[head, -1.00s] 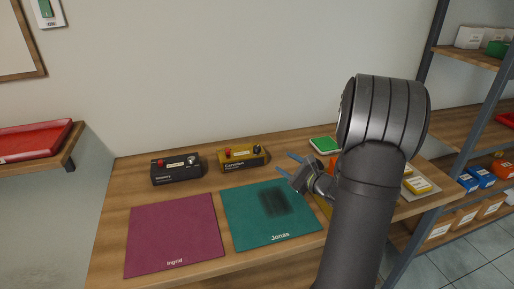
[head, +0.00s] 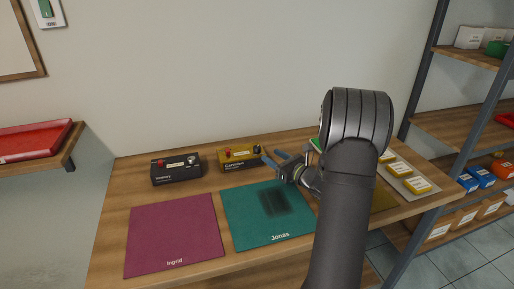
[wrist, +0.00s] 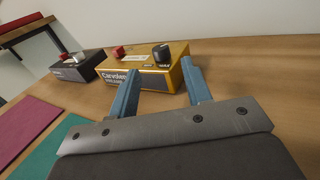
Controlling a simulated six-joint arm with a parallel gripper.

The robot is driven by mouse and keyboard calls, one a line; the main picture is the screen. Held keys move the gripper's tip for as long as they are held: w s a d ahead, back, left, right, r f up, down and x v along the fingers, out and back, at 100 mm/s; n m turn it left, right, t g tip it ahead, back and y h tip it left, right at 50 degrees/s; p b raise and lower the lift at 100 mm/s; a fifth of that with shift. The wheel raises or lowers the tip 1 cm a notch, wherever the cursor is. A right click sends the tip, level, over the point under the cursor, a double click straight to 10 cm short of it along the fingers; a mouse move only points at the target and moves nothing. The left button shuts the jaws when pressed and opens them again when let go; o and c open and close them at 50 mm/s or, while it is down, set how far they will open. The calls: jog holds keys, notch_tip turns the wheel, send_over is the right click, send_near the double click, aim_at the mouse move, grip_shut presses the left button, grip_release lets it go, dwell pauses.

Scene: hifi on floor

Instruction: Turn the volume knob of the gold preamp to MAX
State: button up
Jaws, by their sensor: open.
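The gold preamp (head: 240,158) stands at the back of the table; it also shows in the wrist view (wrist: 144,72). On its top are a red knob (wrist: 118,51) at the left and a black knob (wrist: 161,53) at the right, with a pale label between them. In the head view my gripper (head: 272,158) is just right of the gold preamp, its blue fingers pointing towards it. In the wrist view the fingers are apart and empty, close to the preamp's front. I cannot tell if they touch it. The black knob is beyond the fingertips, not between them.
A black device (head: 176,169) stands left of the gold preamp. A purple mat (head: 173,235) marked Ingrid and a teal mat (head: 245,215) marked Jonas lie in front. A tray (head: 408,172) with yellow-labelled items is at the right. The wall is behind.

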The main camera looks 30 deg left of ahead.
aim_at(257, 147)
jog(key=x, duration=0.9)
jog(key=c, duration=1)
